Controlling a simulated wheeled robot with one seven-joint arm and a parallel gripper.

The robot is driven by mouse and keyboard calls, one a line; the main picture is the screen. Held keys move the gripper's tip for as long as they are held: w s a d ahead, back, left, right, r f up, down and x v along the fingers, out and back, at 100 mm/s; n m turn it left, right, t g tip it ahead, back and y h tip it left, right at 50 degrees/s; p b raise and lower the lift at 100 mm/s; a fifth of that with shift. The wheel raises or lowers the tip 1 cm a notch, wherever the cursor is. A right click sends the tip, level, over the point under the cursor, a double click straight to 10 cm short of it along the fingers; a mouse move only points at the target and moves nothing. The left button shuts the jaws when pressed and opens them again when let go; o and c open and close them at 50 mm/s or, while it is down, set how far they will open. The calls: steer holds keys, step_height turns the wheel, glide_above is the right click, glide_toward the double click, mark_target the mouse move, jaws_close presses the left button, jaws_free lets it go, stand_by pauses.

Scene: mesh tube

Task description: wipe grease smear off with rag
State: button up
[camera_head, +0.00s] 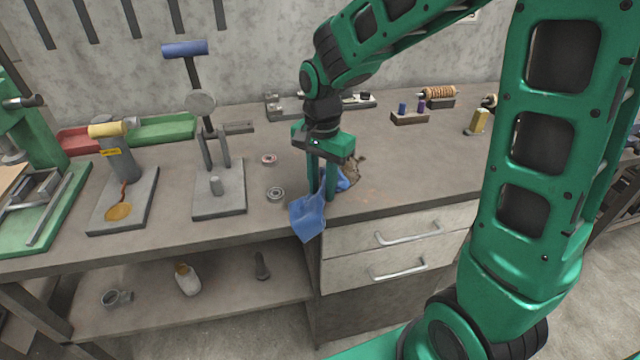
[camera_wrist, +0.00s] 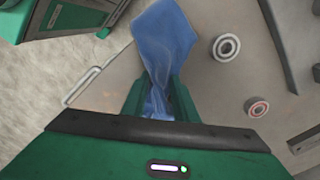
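A blue rag (camera_head: 308,214) lies at the bench's front edge, with its lower end draped over the edge. My gripper (camera_head: 322,192) points down at the bench, its fingers closed around the bunched rag. In the wrist view the blue rag (camera_wrist: 165,40) narrows between the green fingers of my gripper (camera_wrist: 158,100) and spreads out beyond them. An amber, greasy-looking smear (camera_head: 118,211) is on the grey plate at left, under a yellow-topped fixture (camera_head: 115,145). A faint brownish patch (camera_head: 372,195) shows on the bench right of my gripper; I cannot tell what it is.
A brown crumpled thing (camera_head: 354,167) is just behind my gripper. Two ring bearings (camera_head: 276,194) (camera_head: 268,159) lie to its left. A press stand with a blue handle (camera_head: 218,190) stands between the rag and the smear. The bench top to the right (camera_head: 420,160) is mostly clear.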

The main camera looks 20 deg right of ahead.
jaws_close()
steer(key=shift+r, duration=0.45)
